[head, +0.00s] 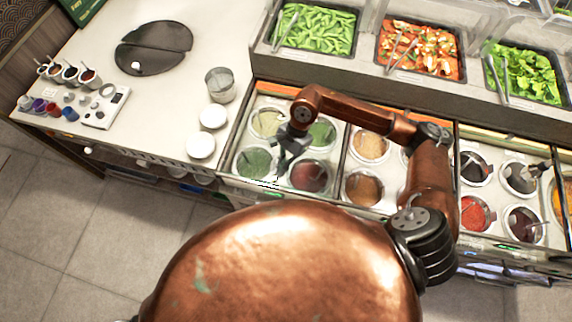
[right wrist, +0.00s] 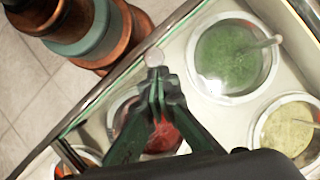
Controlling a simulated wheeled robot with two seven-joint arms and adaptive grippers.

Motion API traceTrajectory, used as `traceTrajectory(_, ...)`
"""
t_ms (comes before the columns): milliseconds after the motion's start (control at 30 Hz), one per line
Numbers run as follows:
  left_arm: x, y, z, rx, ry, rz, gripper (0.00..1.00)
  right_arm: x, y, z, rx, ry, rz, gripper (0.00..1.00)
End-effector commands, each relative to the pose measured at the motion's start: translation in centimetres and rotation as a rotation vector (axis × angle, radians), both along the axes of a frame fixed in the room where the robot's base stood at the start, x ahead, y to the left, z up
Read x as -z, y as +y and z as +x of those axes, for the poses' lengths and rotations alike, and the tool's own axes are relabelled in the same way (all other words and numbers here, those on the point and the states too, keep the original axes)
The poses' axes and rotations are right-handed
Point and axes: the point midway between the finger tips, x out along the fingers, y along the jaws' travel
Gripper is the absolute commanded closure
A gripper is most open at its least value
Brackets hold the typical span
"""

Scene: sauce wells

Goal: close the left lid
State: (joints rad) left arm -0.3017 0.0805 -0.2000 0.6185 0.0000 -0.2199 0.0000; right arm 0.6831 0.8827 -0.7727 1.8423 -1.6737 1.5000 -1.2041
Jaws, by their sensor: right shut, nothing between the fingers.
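The left lid (head: 284,148) is a clear pane over the left group of sauce wells. It looks flat, lying over the green, pale green and dark red sauces; I cannot tell whether a small gap stays under its front edge. My right gripper (head: 274,180) reaches down to the front edge of this lid, shut and empty. In the right wrist view its closed fingertips (right wrist: 155,66) are right at a small round grey knob (right wrist: 155,57) by the front rim; I cannot tell whether they touch it. My left gripper is out of view.
The middle wells (head: 370,144) and the right wells (head: 474,212) continue along the counter. White bowls (head: 201,146) and a metal cup (head: 220,84) stand to the left. Food trays (head: 318,30) line the raised back shelf.

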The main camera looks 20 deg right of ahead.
Motion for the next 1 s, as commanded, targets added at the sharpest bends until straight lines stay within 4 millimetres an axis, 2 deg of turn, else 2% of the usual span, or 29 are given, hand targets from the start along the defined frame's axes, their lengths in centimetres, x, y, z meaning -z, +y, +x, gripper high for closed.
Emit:
traceTrajectory(33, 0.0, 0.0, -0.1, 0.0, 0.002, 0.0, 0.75, 0.0, 0.3, -0.5, -0.007, 0.009, 0.006, 1.0)
traceTrajectory(367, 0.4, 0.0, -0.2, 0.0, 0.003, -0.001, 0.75, 0.3, -0.1, -0.4, -0.007, 0.012, 0.008, 1.0)
traceTrajectory(467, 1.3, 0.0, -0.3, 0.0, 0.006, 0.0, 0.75, 0.6, -1.1, 0.1, -0.004, 0.01, 0.004, 1.0)
traceTrajectory(600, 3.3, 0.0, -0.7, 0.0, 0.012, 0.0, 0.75, 1.2, -3.5, 1.4, -0.002, 0.006, 0.0, 1.0)
traceTrajectory(800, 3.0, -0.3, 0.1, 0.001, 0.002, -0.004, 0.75, -3.8, -5.2, 2.5, -0.003, -0.001, 0.001, 1.0)
traceTrajectory(1000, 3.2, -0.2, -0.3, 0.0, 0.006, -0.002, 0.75, -7.1, -6.6, 3.2, 0.001, 0.0, 0.0, 1.0)
